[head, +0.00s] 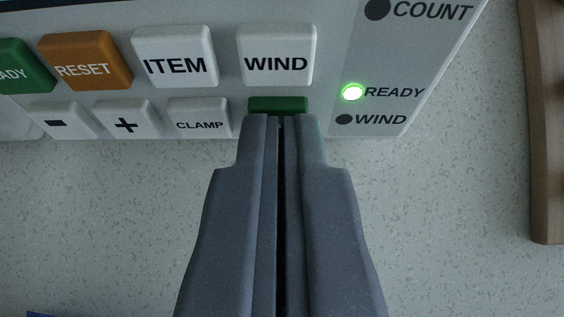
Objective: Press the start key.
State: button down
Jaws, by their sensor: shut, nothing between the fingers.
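A green key (278,105) shows just beyond my fingertips, below the WIND key (276,55). My fingers hide most of it and any label on it, so I cannot read whether it is the start key. My gripper (282,120) is shut and empty, its tips over the near part of this key. I cannot tell whether the tips touch it. The keys sit on a light grey control panel (342,60). The READY lamp (352,92) glows green. The WIND lamp (343,119) and the COUNT lamp (377,9) are dark.
Close by are the white CLAMP key (199,118), plus key (125,119), minus key (62,120) and ITEM key (175,56). An orange RESET key (86,60) and a green READY key (22,66) lie left. A brown wooden piece (545,130) stands right.

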jog(key=shift+w+f+p, duration=0.1)
jog(key=shift+w+p, duration=0.2)
jog(key=shift+p, duration=0.25)
jog(key=shift+w+p, duration=0.1)
jog(key=shift+p, duration=0.3)
